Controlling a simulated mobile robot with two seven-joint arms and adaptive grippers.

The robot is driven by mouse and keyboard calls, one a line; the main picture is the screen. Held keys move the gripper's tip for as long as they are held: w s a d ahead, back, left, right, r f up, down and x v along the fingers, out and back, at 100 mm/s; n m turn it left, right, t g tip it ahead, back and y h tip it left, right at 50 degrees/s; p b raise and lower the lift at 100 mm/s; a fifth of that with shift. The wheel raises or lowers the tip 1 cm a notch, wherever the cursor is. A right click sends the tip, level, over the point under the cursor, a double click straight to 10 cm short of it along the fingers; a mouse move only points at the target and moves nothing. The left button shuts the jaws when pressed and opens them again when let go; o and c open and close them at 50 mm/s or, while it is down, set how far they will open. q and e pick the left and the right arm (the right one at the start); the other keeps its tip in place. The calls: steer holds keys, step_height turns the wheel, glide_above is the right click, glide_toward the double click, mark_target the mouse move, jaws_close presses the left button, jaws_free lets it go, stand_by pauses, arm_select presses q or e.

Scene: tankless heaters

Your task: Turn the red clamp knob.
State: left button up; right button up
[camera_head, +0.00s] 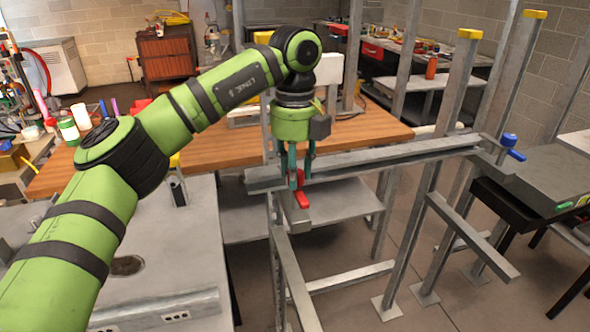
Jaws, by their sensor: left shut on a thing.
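The red clamp knob (303,201) sits at the near left end of a grey metal rail (390,153), on a small clamp block. My left gripper (301,180) points straight down over it. Its fingers are shut on the red knob, with the lower part of the knob showing beneath the fingertips. My left arm reaches in from the left and partly covers the scene. My right gripper is not in view.
A blue knob (511,146) stands at the rail's right end. Upright metal posts with yellow caps (469,34) rise around the frame. A wooden table (230,148) is behind, and a grey bench (160,290) is at the lower left.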

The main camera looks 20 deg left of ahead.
arm_select(q)
steer(key=shift+f, duration=0.15)
stand_by(0.3)
steer(key=o, duration=1.1)
steer(key=shift+s, duration=0.1)
steer(key=shift+o, duration=0.2)
steer(key=shift+d, duration=0.1)
steer(key=shift+r, duration=0.25)
step_height(320, 180, up, 12)
steer(key=shift+f, duration=0.15)
